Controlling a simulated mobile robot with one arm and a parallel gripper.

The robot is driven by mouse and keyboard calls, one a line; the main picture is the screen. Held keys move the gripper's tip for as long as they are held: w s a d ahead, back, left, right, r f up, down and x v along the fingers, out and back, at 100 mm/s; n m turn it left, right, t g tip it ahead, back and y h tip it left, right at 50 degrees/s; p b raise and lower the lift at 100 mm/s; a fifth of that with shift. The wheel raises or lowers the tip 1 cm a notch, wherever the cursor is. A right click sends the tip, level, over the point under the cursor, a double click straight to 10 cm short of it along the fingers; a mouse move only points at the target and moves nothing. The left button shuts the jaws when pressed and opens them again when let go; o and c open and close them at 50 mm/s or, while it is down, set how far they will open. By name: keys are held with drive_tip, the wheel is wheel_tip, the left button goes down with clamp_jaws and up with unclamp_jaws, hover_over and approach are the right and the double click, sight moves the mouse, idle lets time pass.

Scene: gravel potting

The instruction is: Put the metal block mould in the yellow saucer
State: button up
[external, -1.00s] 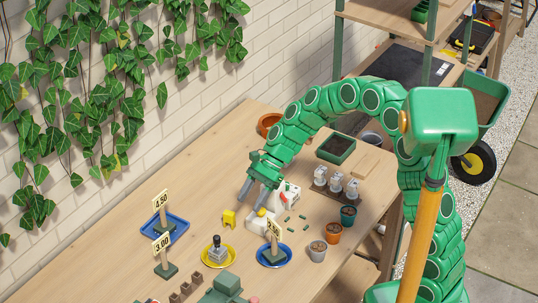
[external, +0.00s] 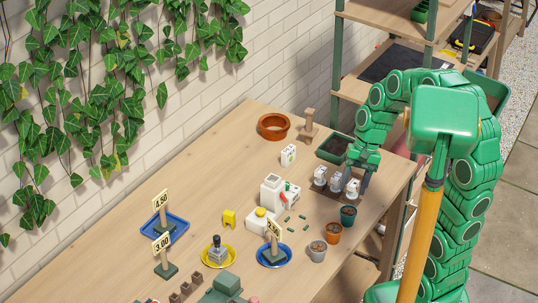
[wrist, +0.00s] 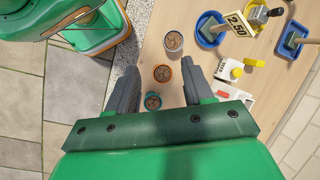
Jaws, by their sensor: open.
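The metal block mould (external: 218,253), a grey block with a dark upright handle, stands in the yellow saucer (external: 205,263) at the front of the bench. In the wrist view the mould (wrist: 260,13) and a sliver of the yellow saucer (wrist: 250,25) show at the top right. My gripper (external: 360,178) is well away from them, at the right side of the bench by the white figures. Its fingers (wrist: 158,72) are apart in the wrist view, with nothing held between them.
Small pots in teal (external: 348,215), orange (external: 333,233) and grey (external: 317,251) stand along the right edge. A blue saucer (external: 288,260) with a price sign is beside the yellow one. A white device (external: 271,190) stands mid-bench. The back left of the bench is clear.

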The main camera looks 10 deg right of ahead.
drive_tip(key=s+d+n+h, duration=0.2)
drive_tip(key=s+d+h, duration=0.1)
drive_tip(key=s+d, duration=1)
drive_tip(key=d, duration=0.5)
drive_tip(key=shift+s+d+r+n+t+h, duration=0.25)
drive_tip(key=shift+s+r+n+t+h, duration=0.05)
drive_tip(key=shift+s+n+t, duration=0.1)
